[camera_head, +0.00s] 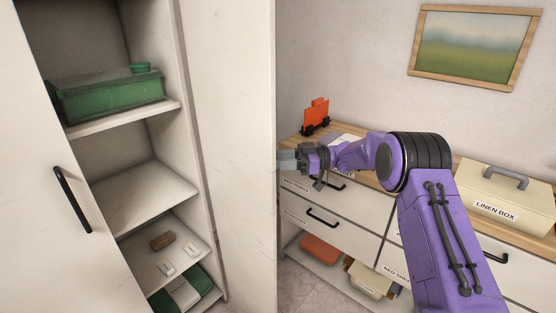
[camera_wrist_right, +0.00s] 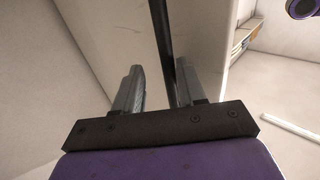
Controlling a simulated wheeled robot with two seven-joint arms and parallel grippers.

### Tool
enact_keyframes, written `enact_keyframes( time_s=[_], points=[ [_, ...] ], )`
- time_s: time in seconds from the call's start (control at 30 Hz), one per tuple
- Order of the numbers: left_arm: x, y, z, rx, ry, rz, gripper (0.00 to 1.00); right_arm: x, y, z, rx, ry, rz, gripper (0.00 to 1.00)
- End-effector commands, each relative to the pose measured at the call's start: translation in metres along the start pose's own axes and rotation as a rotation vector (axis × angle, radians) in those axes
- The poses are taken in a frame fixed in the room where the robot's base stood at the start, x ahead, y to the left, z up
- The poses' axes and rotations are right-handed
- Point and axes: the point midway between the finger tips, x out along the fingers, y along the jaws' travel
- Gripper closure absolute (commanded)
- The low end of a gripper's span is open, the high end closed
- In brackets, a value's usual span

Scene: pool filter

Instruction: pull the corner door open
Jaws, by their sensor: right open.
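The corner door (camera_head: 237,150) is a tall cream panel. It stands swung out from the cabinet, with the shelves showing to its left. My right gripper (camera_head: 290,158) is beside the door's right edge in the head view, its fingertips partly hidden behind that edge. In the right wrist view, a black bar handle (camera_wrist_right: 161,35) runs along the door face. My right gripper (camera_wrist_right: 156,80) is open, with one finger on each side of the handle's line. I cannot tell whether either finger touches it. This handle is hidden in the head view. My left gripper is not in view.
Another cream door (camera_head: 35,220) with a black handle (camera_head: 72,200) is at the left. A green case (camera_head: 108,97) lies on a cabinet shelf. Drawers (camera_head: 335,220) stand behind my right arm, with a linen box (camera_head: 497,196) and an orange object (camera_head: 315,115) on top.

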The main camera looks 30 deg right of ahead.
Motion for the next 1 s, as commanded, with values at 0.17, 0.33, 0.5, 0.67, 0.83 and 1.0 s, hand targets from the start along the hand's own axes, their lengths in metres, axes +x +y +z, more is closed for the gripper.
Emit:
enact_keyframes(
  time_s=[0.17, 0.33, 0.5, 0.67, 0.83, 1.0],
  points=[
    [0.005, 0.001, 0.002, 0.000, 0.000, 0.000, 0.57, -0.013, 0.001, 0.003, -0.001, 0.000, 0.003, 0.60],
    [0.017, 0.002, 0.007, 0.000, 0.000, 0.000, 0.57, -0.054, 0.001, 0.004, -0.001, 0.002, 0.005, 0.60],
    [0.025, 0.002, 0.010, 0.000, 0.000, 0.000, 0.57, -0.090, 0.001, 0.003, -0.002, 0.002, 0.003, 0.60],
    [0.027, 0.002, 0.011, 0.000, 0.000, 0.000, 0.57, -0.105, 0.000, 0.001, -0.001, 0.003, 0.001, 0.60],
    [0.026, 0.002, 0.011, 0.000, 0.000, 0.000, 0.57, -0.107, 0.000, 0.000, -0.001, 0.001, 0.000, 0.60],
    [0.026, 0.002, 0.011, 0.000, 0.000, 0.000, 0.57, -0.107, 0.000, 0.000, 0.000, 0.001, 0.000, 0.60]
  ],
)
